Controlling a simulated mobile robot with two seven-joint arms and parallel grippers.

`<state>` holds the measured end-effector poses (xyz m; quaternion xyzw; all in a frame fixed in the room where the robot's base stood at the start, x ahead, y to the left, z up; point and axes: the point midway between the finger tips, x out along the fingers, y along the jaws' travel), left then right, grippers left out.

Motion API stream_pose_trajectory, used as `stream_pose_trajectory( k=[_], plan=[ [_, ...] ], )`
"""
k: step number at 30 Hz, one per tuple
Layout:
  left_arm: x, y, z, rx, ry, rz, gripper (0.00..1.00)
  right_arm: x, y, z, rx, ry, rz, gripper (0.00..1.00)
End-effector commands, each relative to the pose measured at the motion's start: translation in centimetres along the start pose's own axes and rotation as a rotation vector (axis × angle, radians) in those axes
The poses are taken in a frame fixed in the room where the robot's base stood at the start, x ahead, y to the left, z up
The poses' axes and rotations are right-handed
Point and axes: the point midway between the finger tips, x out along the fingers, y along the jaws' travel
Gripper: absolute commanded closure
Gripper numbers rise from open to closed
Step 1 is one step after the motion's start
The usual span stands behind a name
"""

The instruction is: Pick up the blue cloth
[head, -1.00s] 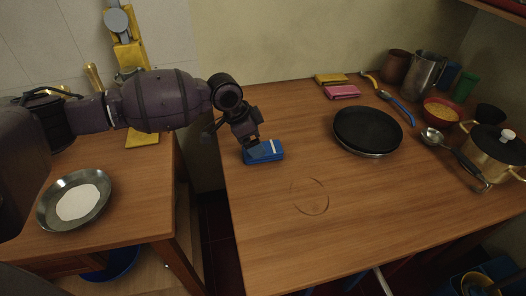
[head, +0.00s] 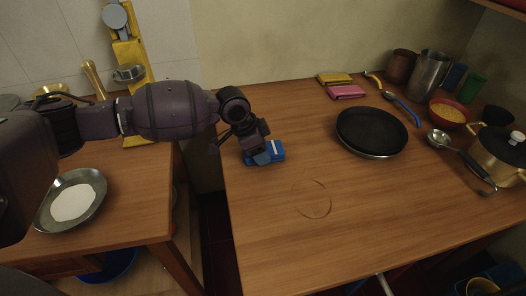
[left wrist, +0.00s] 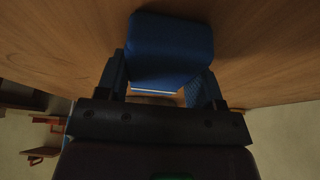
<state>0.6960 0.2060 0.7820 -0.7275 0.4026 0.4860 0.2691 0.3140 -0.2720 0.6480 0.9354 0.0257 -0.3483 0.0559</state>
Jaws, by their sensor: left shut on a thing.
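The blue cloth (head: 278,149) is a small folded block with a white stripe, at the left part of the wooden table near its back left edge. My left gripper (head: 262,157) is over it from above and shut on it. In the left wrist view the cloth (left wrist: 172,45) sits between the two fingers of the gripper (left wrist: 160,88). Part of the cloth is hidden behind the gripper in the head view. It appears to be at or very near the tabletop; I cannot tell whether it is lifted. My right gripper is not in view.
A black pan (head: 372,130) lies right of the cloth on the table (head: 270,220). Pink (head: 346,92) and yellow (head: 334,78) folded cloths lie at the back. A red bowl (head: 447,115), ladle (head: 440,138) and lidded pot (head: 500,155) stand at right. The front middle is clear.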

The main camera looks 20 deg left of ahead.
Motion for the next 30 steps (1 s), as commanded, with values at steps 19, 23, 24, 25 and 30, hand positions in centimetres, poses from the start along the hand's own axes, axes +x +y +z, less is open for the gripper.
stream_pose_trajectory(
  k=[19,23,24,25,30],
  plan=[
    [-8.9,-0.1,-3.8,0.004,0.008,-0.01,0.62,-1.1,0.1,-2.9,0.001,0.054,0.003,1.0],
    [-12.0,0.0,-5.0,0.004,0.007,-0.008,0.62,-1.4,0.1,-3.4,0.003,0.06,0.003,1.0],
    [-12.8,0.0,-5.4,0.003,0.006,-0.008,0.62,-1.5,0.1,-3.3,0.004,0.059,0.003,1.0],
    [-13.4,0.0,-5.6,0.003,0.007,-0.008,0.62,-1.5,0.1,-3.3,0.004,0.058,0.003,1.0],
    [-16.3,0.0,-6.7,0.002,0.003,-0.005,0.62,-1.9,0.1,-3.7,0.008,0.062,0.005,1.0]
  ],
)
